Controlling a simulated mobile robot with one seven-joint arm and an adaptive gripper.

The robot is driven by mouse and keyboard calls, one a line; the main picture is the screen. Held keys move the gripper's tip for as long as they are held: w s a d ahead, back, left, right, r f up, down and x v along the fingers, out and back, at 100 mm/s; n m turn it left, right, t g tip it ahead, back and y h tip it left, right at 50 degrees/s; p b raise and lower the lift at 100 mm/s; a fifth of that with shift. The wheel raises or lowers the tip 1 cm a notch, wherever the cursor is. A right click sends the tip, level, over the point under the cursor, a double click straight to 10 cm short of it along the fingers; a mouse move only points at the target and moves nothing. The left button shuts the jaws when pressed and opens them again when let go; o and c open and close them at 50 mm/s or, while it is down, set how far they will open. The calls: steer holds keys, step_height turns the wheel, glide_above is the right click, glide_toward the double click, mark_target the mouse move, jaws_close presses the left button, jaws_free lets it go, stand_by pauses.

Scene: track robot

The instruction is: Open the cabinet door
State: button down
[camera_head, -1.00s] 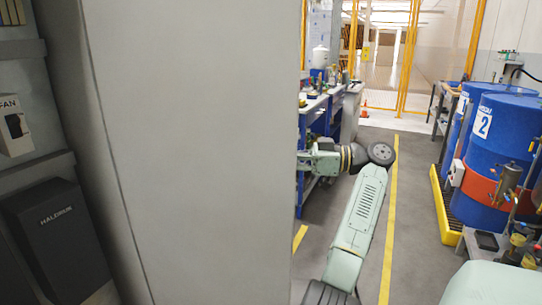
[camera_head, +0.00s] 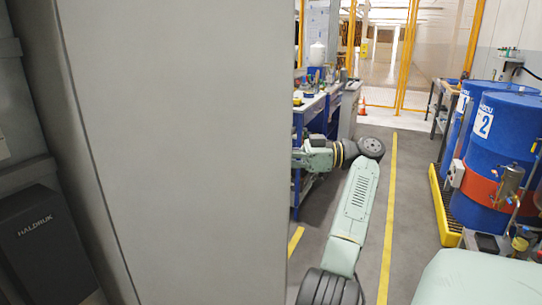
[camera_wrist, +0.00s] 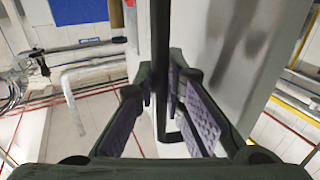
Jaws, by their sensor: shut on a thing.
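The cabinet door (camera_head: 180,150) is a large plain grey panel that stands swung open across the left half of the head view. The dark cabinet interior shows to its left. In the wrist view the door (camera_wrist: 232,60) is the pale panel at the right, with a dark upright handle bar (camera_wrist: 160,45) along it. My gripper (camera_wrist: 163,100) has its purple-padded fingers on both sides of this bar, shut on it. In the head view the door hides my gripper and the handle; only my arm shows, right of the door.
Inside the cabinet stands a dark box (camera_head: 40,240) marked HALDRUK. Blue drums (camera_head: 500,140) stand on a yellow-edged pallet (camera_head: 445,215) at the right. A blue workbench (camera_head: 310,115) is behind my arm. Grey floor with a yellow line lies between.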

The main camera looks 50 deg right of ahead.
steer(key=c, duration=1.9)
jaws_free()
